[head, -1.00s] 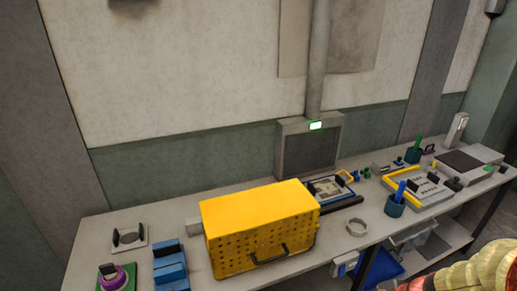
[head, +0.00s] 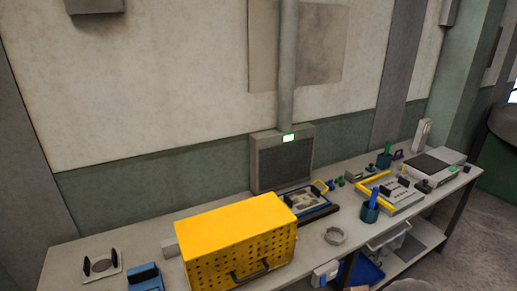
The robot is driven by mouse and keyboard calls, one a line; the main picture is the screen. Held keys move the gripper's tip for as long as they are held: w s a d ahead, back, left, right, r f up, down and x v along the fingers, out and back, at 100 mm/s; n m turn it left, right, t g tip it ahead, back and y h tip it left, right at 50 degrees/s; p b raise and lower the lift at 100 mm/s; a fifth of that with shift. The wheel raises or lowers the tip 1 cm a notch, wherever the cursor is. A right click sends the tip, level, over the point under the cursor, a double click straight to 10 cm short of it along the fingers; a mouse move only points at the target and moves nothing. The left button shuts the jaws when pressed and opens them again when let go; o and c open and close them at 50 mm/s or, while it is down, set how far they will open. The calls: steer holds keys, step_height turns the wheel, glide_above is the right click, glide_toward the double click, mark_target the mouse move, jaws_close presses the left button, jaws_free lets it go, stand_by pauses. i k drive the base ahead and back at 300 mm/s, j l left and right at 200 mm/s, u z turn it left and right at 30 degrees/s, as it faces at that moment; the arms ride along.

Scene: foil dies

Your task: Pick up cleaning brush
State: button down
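I cannot make out a cleaning brush for certain. A dark teal cup (head: 370,214) stands at the bench's front edge, right of the middle, with a blue upright item (head: 374,195) in it. A second teal cup (head: 383,161) farther back holds a green upright item (head: 387,146). These items are too small to identify. My gripper is not in view.
A long grey bench (head: 62,262) runs along the wall. A yellow perforated box (head: 235,232) with a handle stands on it. A blue bin (head: 365,272) sits below. Floor shows at right.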

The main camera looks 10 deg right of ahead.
mark_target(376, 190)
steer(key=i+l+z, duration=0.15)
steer(key=z, duration=0.2)
steer(key=i+l+z, duration=0.1)
steer(key=i+z, duration=0.35)
steer(key=z, duration=0.25)
steer(key=i+j+z, duration=0.15)
steer(key=i, duration=0.9)
